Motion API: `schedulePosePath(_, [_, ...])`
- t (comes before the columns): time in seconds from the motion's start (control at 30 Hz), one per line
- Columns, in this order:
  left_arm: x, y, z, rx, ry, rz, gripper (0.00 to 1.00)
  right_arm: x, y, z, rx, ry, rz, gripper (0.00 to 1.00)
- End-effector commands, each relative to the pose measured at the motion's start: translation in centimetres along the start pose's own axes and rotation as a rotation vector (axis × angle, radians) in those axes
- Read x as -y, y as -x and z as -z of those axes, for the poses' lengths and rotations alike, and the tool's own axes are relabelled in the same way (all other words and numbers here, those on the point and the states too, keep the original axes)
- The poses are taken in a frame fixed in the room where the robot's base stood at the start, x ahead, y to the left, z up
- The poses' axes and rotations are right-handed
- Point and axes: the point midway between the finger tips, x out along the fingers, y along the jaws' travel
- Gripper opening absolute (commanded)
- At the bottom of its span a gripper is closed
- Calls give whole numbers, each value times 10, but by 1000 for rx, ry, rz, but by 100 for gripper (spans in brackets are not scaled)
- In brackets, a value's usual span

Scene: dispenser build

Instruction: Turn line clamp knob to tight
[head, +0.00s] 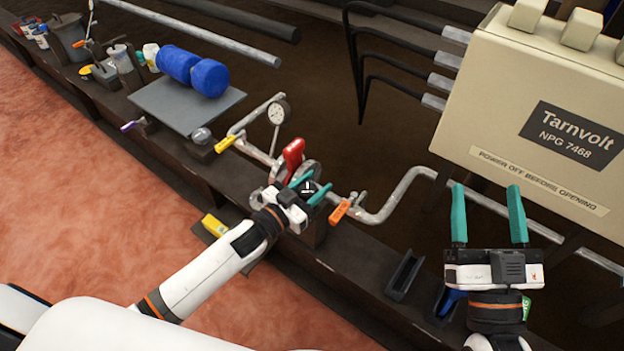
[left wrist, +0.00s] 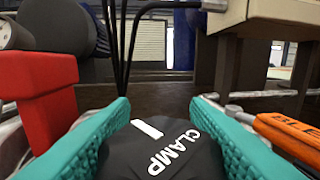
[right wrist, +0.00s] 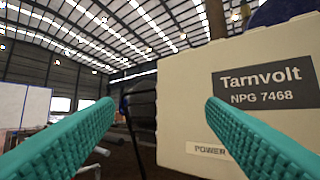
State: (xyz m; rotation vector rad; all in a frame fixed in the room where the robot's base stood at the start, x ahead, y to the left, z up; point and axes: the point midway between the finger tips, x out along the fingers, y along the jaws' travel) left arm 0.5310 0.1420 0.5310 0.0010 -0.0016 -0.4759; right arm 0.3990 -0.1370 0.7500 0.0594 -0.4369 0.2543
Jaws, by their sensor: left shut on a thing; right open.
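The clamp knob (head: 308,187) is black with a white line on its face; in the left wrist view the knob (left wrist: 158,158) shows the word CLAMP beside the line. My left gripper (head: 309,188) is shut on it, with one teal finger on each side. The knob's tight mark cannot be made out. My right gripper (head: 487,210) is open and empty at the lower right, below the Tarnvolt box; its fingers (right wrist: 158,115) hold nothing in the right wrist view.
A red handle (head: 293,153) stands beside the knob, with a gauge (head: 278,112) beyond it. The Tarnvolt box (head: 495,105) stands at upper right. A grey bracket (head: 404,274) sits on the bench between the grippers.

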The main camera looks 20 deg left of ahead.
Motion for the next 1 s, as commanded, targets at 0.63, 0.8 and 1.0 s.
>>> schedulePosePath(0.63, [3,0,-1,3,5,100,20,7,10,44,-306,10,16,65])
schedulePosePath(0.8, [3,0,-1,3,4,99,64,7,10,44,-305,10,16,65])
schedulePosePath(1.0, [2,1,-1,1,3,97,64,7,10,44,-305,9,16,65])
